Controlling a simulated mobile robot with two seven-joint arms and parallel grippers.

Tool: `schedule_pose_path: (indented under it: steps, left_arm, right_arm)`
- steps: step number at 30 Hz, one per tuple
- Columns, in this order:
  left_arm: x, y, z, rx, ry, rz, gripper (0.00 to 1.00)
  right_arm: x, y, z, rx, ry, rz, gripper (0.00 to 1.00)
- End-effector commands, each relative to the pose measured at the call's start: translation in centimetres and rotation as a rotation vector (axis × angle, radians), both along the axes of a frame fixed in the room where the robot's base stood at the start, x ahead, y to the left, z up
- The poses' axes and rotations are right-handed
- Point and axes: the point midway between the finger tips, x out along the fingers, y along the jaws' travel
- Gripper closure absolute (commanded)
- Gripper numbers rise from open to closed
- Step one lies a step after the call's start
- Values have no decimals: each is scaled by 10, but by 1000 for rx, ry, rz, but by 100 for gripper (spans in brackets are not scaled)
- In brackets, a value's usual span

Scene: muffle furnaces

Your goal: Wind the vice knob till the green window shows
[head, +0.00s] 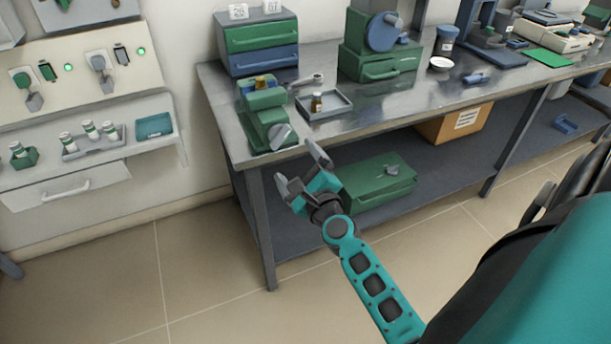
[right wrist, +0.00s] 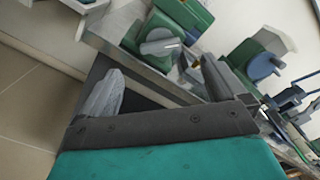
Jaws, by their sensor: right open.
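The green vice (head: 264,112) stands on the left front corner of the grey bench. Its grey knob (head: 282,136) faces the bench's front edge; it also shows in the right wrist view (right wrist: 160,42), with a pale mark on it. I cannot make out a green window on the vice. My right gripper (head: 300,169) is open and empty, in front of the bench edge, just below the knob and apart from it. In the right wrist view its two fingers (right wrist: 158,92) stand wide apart below the knob. My left gripper is not in view.
A grey tray (head: 335,112) with a small brown bottle (head: 316,102) lies right of the vice. Green and blue drawers (head: 262,50) stand behind it. A green drawer box (head: 377,183) sits on the lower shelf. The floor (head: 190,270) at front left is clear.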

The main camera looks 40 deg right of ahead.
Motion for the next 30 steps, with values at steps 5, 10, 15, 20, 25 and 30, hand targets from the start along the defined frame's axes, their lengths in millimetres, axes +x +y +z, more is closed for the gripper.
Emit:
schedule_pose_path:
  steps: [5, 10, 15, 20, 25, 30]
  left_arm:
    - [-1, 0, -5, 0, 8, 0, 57]
    - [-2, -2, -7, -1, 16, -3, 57]
    - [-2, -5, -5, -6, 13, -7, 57]
    - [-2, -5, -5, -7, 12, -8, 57]
    - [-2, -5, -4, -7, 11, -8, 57]
    - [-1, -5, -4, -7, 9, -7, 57]
  right_arm:
    - [-27, 7, -2, 0, 1, 1, 2]
    - [-39, 9, -1, 1, 0, 0, 2]
    - [-41, 10, 0, 2, 0, 0, 2]
    - [-41, 10, 0, 2, -1, 1, 2]
    - [-41, 10, 0, 1, -1, 1, 2]
    - [-41, 12, -1, -23, 9, 8, 2]
